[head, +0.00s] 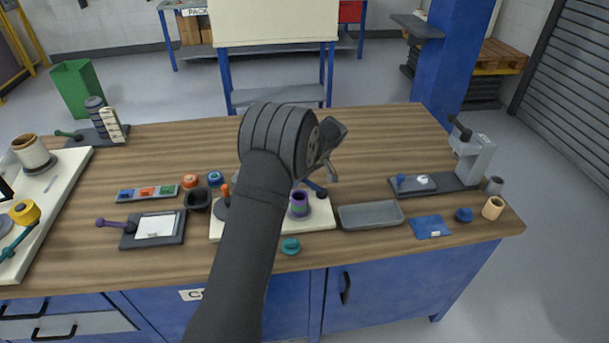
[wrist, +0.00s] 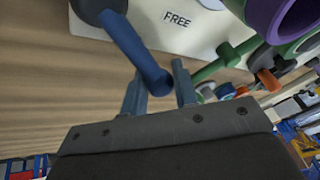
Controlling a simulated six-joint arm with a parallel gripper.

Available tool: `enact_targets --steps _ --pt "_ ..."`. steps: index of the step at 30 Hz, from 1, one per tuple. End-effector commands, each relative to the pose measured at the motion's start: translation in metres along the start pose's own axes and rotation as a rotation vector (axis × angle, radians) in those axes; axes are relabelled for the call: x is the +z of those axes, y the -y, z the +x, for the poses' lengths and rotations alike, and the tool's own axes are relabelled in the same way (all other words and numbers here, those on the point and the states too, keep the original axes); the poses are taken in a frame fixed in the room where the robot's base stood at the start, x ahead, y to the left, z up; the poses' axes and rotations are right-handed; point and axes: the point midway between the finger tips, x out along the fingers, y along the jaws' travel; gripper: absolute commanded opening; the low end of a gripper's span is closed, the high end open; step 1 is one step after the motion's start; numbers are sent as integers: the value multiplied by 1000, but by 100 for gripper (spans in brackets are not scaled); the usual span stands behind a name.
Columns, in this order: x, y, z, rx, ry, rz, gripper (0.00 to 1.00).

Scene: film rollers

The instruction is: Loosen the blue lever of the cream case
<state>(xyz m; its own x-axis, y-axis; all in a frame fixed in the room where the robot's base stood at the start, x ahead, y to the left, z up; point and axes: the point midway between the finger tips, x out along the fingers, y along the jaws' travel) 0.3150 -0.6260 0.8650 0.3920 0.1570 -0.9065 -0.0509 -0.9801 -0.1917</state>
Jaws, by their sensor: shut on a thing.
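The cream case (head: 318,221) lies on the wooden bench, partly hidden behind my arm in the head view. In the wrist view its cream face (wrist: 205,42) carries the word FREE. The blue lever (head: 315,187) shows just beside my gripper (head: 328,168). In the wrist view the blue lever (wrist: 133,46) runs from a dark round pivot at upper left, and its free end lies between the fingers of my gripper (wrist: 158,88). The gripper is shut on that end. A purple roller (head: 298,206) with green inside stands on the case.
A grey tray (head: 370,215) and a blue cloth-like sheet (head: 430,227) lie right of the case. A teal knob (head: 290,246) sits in front. A grey press device (head: 470,160) stands at right. A green lever (wrist: 222,62) is close to the right finger.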

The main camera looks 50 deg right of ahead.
Motion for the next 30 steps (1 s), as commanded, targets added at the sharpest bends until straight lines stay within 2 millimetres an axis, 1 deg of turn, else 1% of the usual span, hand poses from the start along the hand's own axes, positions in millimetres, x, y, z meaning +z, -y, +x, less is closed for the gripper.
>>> enact_targets --steps 6,12,28,29,30 --pt "3 9 1 -47 25 -109 0" --pt "5 13 1 -70 37 -166 0" --pt "6 15 1 -79 42 -187 0" --pt "6 14 1 -79 42 -186 29" --pt "6 14 1 -79 42 -186 37"
